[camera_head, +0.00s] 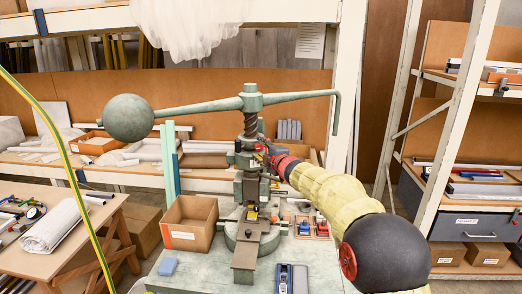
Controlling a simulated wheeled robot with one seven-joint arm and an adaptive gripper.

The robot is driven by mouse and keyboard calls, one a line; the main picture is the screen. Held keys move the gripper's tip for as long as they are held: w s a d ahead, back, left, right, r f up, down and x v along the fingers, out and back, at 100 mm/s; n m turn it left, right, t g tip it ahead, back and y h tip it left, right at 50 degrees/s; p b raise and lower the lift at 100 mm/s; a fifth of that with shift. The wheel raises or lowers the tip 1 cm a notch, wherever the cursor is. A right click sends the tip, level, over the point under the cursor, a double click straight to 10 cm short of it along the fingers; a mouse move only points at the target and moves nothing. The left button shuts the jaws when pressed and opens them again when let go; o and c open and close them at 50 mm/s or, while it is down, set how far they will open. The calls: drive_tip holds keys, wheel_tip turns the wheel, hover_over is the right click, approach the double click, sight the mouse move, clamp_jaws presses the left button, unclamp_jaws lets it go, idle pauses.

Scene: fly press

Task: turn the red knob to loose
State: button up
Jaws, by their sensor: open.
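The green fly press (249,180) stands on the bench in the middle, with a ball weight (129,118) at the left end of its long lever and a dark screw in the centre. My arm reaches in from the right, and my gripper (264,150) is at the press head, just below the screw. It is open, with its fingers small and partly lost against the press. Red shows around the gripper, but I cannot tell the red knob apart from the red part of my wrist. I cannot tell whether the fingers touch the knob.
An open cardboard box (188,225) stands left of the press. A yellow-green cable (62,150) crosses the left.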

drive_tip(key=v, duration=1.2)
drive_tip(key=shift+w, duration=0.1)
